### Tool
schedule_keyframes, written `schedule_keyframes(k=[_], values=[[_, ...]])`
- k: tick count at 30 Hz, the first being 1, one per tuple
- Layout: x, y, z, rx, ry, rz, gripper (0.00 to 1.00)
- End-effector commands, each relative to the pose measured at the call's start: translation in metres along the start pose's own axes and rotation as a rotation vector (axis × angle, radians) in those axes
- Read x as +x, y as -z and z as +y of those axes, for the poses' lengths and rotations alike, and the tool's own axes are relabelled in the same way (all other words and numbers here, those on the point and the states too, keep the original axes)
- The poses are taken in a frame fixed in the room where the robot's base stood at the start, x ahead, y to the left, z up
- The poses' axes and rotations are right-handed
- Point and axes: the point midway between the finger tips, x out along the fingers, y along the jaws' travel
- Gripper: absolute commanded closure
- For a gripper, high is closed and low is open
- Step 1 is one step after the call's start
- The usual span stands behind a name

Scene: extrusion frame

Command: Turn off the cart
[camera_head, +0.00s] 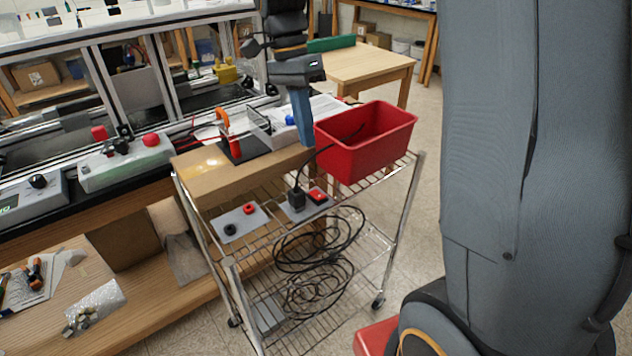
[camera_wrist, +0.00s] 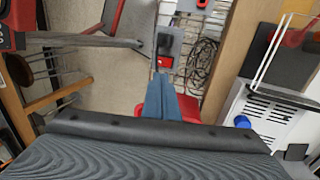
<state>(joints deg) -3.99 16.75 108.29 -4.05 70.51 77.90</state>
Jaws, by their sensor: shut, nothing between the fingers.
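The cart (camera_head: 233,270) is a chrome wire-shelf trolley. A grey plate with a black plug (camera_head: 297,197) and a red rocker switch (camera_head: 317,195) lies on its upper shelf. The switch also shows in the wrist view (camera_wrist: 165,62), just beyond my fingertips. To its left is a second grey plate (camera_head: 240,222) with a black knob (camera_head: 230,229) and a red button (camera_head: 249,208). My gripper (camera_head: 303,142) points down above the cart beside the red bin; its shut, empty fingers (camera_wrist: 160,76) appear above the switch and apart from it. I cannot tell the exact gap.
A red bin (camera_head: 365,142) stands on the cart's right end. A cardboard box (camera_head: 225,175) and a white tray (camera_wrist: 262,115) lie behind the plates. A workbench (camera_head: 130,195) is to the left; floor to the right is partly clear.

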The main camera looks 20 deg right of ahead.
Motion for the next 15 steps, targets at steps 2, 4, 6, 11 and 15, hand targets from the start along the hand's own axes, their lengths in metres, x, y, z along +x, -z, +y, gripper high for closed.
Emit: schedule_keyframes(k=[2, 4, 6, 11, 15], values=[[0.014, 0.0, 0.002, 0.0, -0.005, -0.001, 1.0], [0.028, 0.0, 0.002, 0.0, -0.005, -0.002, 1.0], [0.041, 0.0, 0.002, 0.0, -0.004, -0.001, 1.0], [0.073, 0.0, 0.002, -0.001, -0.005, -0.002, 1.0], [0.096, 0.0, 0.002, -0.001, -0.004, -0.001, 1.0]])
